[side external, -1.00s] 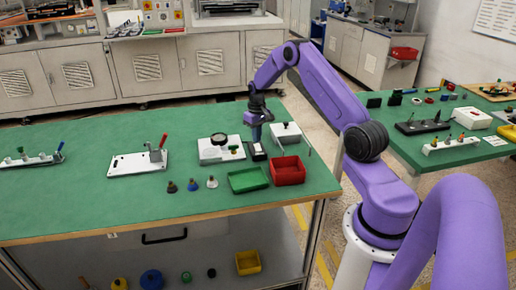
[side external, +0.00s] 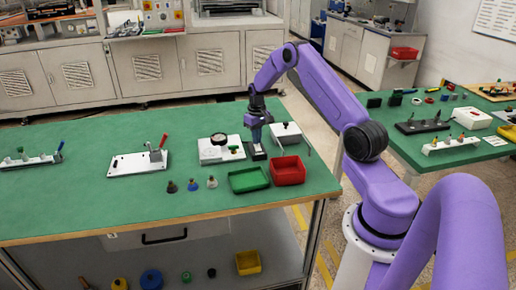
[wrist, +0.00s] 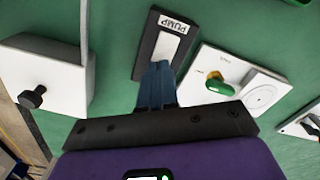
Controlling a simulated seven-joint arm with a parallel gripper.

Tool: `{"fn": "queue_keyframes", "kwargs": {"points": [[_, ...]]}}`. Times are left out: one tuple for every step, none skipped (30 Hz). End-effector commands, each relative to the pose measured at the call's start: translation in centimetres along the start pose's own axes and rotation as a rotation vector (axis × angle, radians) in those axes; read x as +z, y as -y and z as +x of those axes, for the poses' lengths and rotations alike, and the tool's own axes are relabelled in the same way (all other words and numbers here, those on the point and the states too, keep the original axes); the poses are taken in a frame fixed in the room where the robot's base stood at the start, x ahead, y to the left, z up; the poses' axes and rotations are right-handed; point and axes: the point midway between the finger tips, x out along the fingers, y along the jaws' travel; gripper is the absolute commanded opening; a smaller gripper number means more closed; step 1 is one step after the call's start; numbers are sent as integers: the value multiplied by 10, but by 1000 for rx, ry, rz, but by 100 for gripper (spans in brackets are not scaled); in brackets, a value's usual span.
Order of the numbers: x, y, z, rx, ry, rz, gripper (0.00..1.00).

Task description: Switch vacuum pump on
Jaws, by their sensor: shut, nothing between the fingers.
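The vacuum pump switch (wrist: 148,47) is a dark block with a white rocker and a label reading PUMP, lying on the green bench. It also shows in the side view (side external: 258,156), partly covered by my gripper. My gripper (wrist: 160,66) is shut and empty, its blue fingers pointing down over the end of the white rocker away from the label. In the side view my gripper (side external: 257,143) is right at the switch. I cannot tell whether the fingertips touch the rocker, or which way the rocker is tipped.
A white plate with a gauge and green knob (side external: 218,152) stands left of the switch, a white box (side external: 286,133) behind right. A green tray (side external: 248,181) and a red bin (side external: 289,172) are in front. Small coloured pegs stand left of the tray.

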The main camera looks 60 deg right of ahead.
Motion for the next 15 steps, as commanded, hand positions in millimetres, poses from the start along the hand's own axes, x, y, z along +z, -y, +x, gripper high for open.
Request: {"fn": "queue_keyframes", "kwargs": {"points": [[0,0,1,0,0,0,0],[0,0,1,0,0,0,0],[0,0,2,0,0,0,0],[0,0,2,0,0,0,0],[0,0,3,0,1,0,0],[0,0,3,0,1,0,0],[0,0,4,0,1,0,0],[0,0,4,0,1,0,0],[0,0,4,0,1,0,0],[0,0,5,0,1,0,0],[0,0,5,0,1,0,0],[0,0,6,0,1,0,0],[0,0,6,0,1,0,0],[0,0,6,0,1,0,0],[0,0,7,0,1,0,0]]}}
